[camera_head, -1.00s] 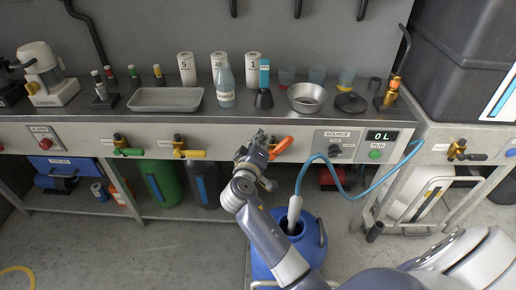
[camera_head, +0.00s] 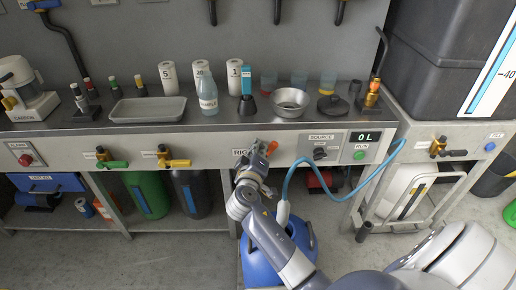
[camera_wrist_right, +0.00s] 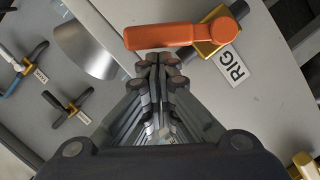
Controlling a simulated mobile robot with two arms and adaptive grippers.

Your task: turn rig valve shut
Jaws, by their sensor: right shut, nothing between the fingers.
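The rig valve has an orange lever (camera_head: 272,147) on the bench's front panel, beside the RIG label (camera_head: 240,153). In the right wrist view the lever (camera_wrist_right: 165,36) lies roughly level across the top, its pivot on a yellow body (camera_wrist_right: 212,44). My right gripper (camera_head: 259,149) is in front of this valve and hides part of it. In the wrist view its closed fingertips (camera_wrist_right: 159,62) are just below the lever's free end, with nothing between them. I cannot tell whether they touch the lever. My left gripper is not in view.
A SOURCE panel (camera_head: 333,147) reading 0 L is right of the valve. A blue hose (camera_head: 287,182) runs into a blue container (camera_head: 262,262) below. Green-handled (camera_head: 112,164) and yellow-handled (camera_head: 175,162) valves are to the left. Bottles and trays stand on the bench.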

